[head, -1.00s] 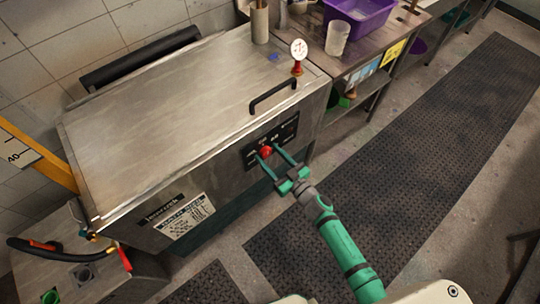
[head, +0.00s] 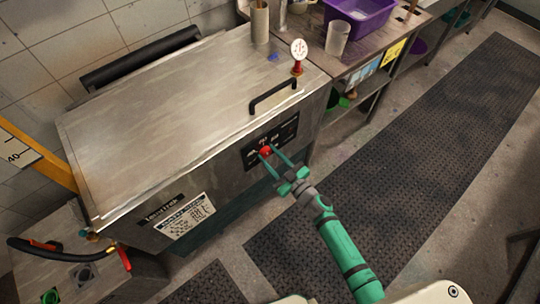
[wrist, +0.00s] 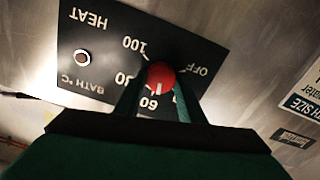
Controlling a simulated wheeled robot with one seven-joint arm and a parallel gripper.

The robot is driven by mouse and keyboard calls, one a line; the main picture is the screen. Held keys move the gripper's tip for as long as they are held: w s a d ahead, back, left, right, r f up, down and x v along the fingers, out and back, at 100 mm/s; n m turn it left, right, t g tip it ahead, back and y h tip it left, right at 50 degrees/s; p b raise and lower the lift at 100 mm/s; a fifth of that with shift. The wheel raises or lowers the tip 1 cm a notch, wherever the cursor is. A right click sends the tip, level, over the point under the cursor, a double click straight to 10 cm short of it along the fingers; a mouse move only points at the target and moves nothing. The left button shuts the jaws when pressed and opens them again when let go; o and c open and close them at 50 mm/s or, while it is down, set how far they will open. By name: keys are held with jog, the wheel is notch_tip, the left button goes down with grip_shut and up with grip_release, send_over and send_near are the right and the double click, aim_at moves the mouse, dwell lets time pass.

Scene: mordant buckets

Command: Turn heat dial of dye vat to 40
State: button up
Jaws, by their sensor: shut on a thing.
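The dye vat (head: 160,115) is a large steel box with a flat lid and a black control panel (head: 286,131) on its front. The red heat dial (head: 266,151) sits on this panel. My gripper (head: 270,154) reaches it from the front, with its two green fingers shut on the dial's sides. In the wrist view the red dial (wrist: 161,74) is between the fingertips. The panel (wrist: 105,50) appears upside down, reading HEAT, BATH °C, OFF, 100 and 60; another number is partly covered. A white mark shows near 60. I cannot see 40.
A black handle (head: 272,95) and a red-stemmed gauge (head: 298,55) are on the vat's lid. A bench with a purple tub (head: 360,14) stands at the upper right. A hose (head: 50,252) lies at lower left. The dark floor mat (head: 400,160) is clear.

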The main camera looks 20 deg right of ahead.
jog(key=n, duration=0.4)
jog(key=shift+a+f+n, duration=0.1)
jog(key=shift+f+n, duration=0.05)
jog(key=shift+n, duration=2.35)
jog(key=o, duration=1)
jog(key=shift+s, duration=0.15)
jog(key=v, duration=1)
jog(key=shift+s, duration=0.3)
